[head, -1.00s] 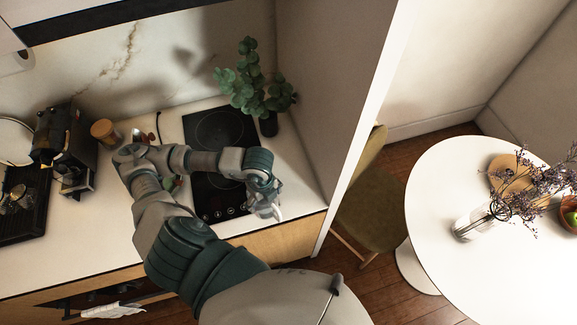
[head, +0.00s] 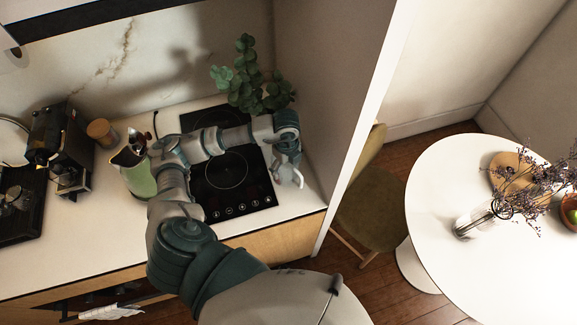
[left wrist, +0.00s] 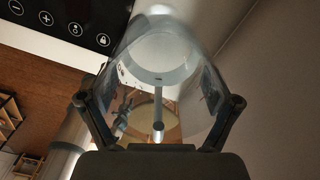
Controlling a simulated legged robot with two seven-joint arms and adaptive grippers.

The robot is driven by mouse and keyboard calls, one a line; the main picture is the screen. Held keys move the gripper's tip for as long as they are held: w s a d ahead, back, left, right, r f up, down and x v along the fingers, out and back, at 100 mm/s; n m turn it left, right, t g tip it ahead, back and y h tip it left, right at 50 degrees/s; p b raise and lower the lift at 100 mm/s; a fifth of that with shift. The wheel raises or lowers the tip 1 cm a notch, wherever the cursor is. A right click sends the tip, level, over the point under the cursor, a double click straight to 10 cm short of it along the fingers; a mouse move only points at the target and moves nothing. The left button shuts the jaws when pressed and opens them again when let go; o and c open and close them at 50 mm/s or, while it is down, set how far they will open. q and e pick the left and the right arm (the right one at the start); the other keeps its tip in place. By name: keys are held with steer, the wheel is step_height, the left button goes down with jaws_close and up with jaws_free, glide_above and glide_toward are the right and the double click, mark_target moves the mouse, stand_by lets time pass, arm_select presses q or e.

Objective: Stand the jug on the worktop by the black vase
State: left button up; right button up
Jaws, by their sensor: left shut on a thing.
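My left gripper (head: 288,160) hangs over the right end of the worktop (head: 303,203), beside the hob. It is shut on a clear glass jug (left wrist: 160,62), with one finger on each side in the left wrist view. In the head view only a pale bit of the jug (head: 288,177) shows below the gripper; whether it touches the worktop I cannot tell. Green leaves (head: 245,78) stand at the back right corner, behind my left wrist. The black vase under them is hidden by my arm. My right gripper is not in view.
A black hob (head: 228,178) lies left of the gripper. A green pitcher (head: 137,172), a wooden-lidded jar (head: 102,132) and a coffee machine (head: 60,145) stand further left. A wall closes off the right end. The worktop strip between hob and wall is narrow.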

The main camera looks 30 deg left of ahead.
mark_target(287, 167)
arm_select(q)
steer(key=shift+w, duration=0.35)
steer(key=shift+w+a+f, duration=0.15)
steer(key=shift+w+f, duration=0.05)
steer(key=shift+a+f+p, duration=0.2)
steer(key=shift+f+p, duration=0.3)
steer(key=shift+f, duration=1.2)
steer(key=shift+d, duration=0.2)
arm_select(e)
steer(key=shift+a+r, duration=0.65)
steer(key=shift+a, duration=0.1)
arm_select(q)
steer(key=o, duration=1)
steer(key=shift+f, duration=0.1)
steer(key=shift+o, duration=1.1)
steer(key=shift+d, duration=0.1)
steer(key=shift+s, duration=0.1)
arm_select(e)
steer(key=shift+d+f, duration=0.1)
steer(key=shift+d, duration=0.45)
